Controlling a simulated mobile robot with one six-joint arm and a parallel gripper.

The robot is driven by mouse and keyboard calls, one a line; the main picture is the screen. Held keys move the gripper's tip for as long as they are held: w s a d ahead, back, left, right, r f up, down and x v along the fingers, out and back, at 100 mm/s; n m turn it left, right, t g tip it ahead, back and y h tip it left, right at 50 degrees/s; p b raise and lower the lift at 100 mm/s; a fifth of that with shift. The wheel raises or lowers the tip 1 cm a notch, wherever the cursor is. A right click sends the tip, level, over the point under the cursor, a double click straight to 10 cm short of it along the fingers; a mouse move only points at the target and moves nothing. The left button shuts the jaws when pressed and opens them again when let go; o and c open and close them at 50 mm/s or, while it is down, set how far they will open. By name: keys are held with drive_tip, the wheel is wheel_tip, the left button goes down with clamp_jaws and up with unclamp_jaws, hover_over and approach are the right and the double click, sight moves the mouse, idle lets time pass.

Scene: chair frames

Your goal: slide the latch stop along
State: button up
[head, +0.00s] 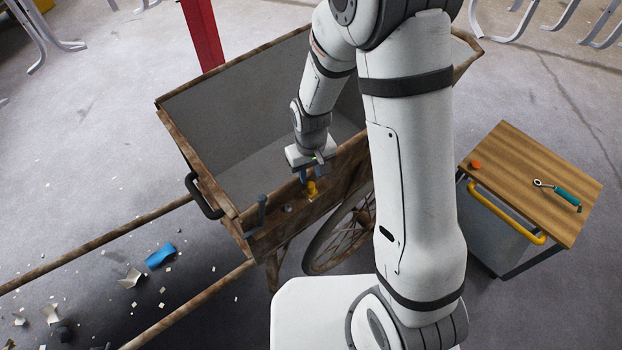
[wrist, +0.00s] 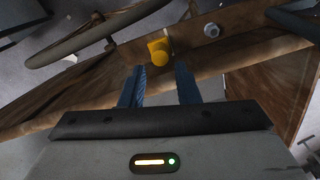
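A yellow knob-like piece (head: 311,189), which looks like the latch stop, sits on the brown wooden rail of the cart (head: 230,209). In the wrist view the yellow piece (wrist: 159,51) shows its rounded end towards me. My gripper (head: 312,176) is above it, pointing down at the rail. In the wrist view its two blue fingers (wrist: 159,72) are apart, with nothing seen between them. The yellow piece lies just beyond the fingertips, roughly centred in the gap. I cannot tell whether a finger touches it.
A grey bolt (wrist: 211,30) is on the rail beside the yellow piece. A dark lever (head: 257,214) stands further left along the rail. A spoked wheel (head: 342,236) is below. A small wooden-topped table (head: 530,170) with a ratchet (head: 558,194) stands right. Debris lies left.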

drive_tip(key=shift+r, duration=1.75)
wheel_tip(320, 180, up, 6)
drive_tip(key=m, duration=0.1)
hover_over(311, 185)
drive_tip(key=d, duration=0.3)
drive_tip(key=s+d+r+m+t, duration=0.3)
drive_tip(key=s+d+r, duration=0.7)
drive_tip(key=s+r, duration=0.3)
drive_tip(key=shift+v, duration=1.05)
